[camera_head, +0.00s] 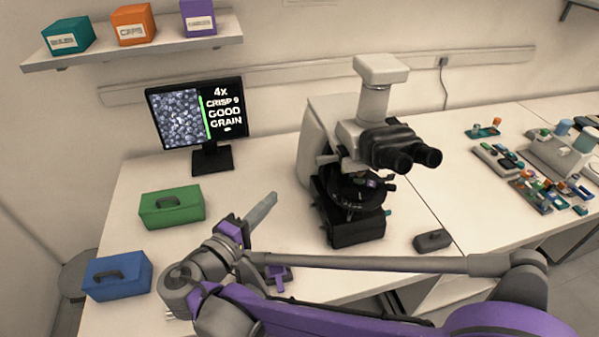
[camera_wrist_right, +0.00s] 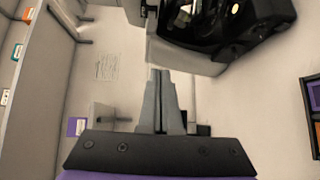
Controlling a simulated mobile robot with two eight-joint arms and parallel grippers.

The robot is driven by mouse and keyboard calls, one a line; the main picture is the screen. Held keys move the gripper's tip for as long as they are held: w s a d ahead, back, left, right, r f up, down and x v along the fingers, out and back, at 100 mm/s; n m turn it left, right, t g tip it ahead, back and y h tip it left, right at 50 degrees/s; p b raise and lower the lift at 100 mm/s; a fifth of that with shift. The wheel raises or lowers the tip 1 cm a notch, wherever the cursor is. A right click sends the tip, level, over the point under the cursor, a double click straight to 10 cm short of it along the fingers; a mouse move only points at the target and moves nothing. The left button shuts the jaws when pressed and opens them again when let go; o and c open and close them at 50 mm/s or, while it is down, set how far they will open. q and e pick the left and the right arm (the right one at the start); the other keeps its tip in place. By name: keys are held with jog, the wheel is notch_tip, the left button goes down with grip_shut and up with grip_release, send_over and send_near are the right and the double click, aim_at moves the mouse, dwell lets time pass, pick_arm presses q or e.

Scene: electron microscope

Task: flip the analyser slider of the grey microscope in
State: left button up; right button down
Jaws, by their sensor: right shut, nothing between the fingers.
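The grey microscope (camera_head: 316,135) stands upright on the bench, with black eyepieces on the right and a dark stage and base below. A small light piece (camera_head: 327,158) sticks out at the left of its head; I cannot tell whether it is the analyser slider. My right gripper (camera_head: 273,198) is shut and empty, left of the microscope base and apart from it, pointing up and right. In the right wrist view its fingers (camera_wrist_right: 159,75) are together, below the microscope's pale body (camera_wrist_right: 178,55) and dark parts (camera_wrist_right: 225,28). My left gripper is not in view.
A monitor (camera_head: 195,113) stands behind on the left, with green (camera_head: 172,207) and blue (camera_head: 117,276) boxes in front. A small dark box (camera_head: 432,240) lies right of the base. Slide trays (camera_head: 545,190) fill the right bench. My right arm crosses the front.

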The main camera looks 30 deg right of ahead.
aim_at(328, 159)
jog(key=shift+w+a+r+h, duration=0.15)
jog(key=shift+a+r+h, duration=0.15)
jog(key=shift+a+r, duration=0.3)
jog(key=shift+d+t, duration=0.1)
jog(key=shift+t, duration=0.3)
jog(key=s+d+p+x, duration=0.1)
jog(key=s+x, duration=0.1)
jog(key=x, duration=1)
jog(key=shift+d, duration=0.55)
jog(key=shift+f, duration=0.15)
